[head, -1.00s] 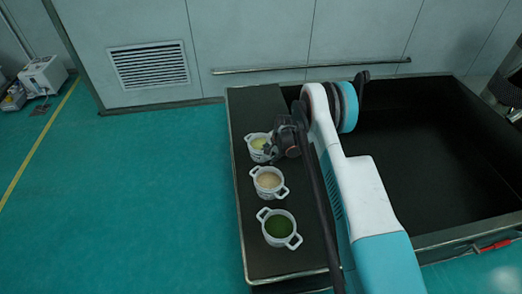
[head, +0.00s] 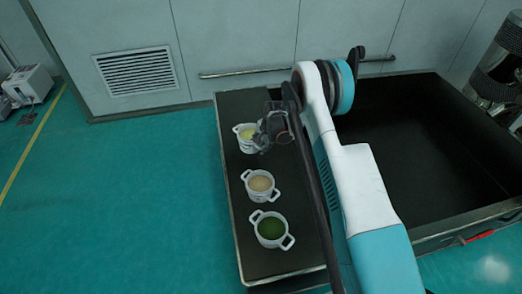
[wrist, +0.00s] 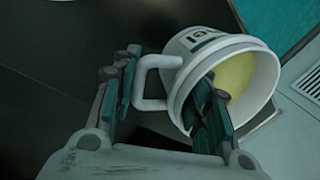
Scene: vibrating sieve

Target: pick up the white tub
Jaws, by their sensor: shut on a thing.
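A white two-handled tub with pale yellow contents (head: 246,134) is at the far left of the dark table in the head view. My gripper (head: 266,131) is at its right side, shut on it. In the wrist view, the tub (wrist: 265,43) shows its rim and dark lettering, and one finger of my gripper (wrist: 168,78) is inside the rim, the other outside beyond the handle (wrist: 150,85). The tub looks raised a little off the table, though its base is hard to see. My wrist hides part of its right side.
Two more white tubs stand nearer on the dark tabletop (head: 235,210): one with beige contents (head: 260,185) and one with green contents (head: 270,229). A deep dark basin (head: 430,140) lies to the right. A vented wall (head: 200,40) is behind. Open floor is at left.

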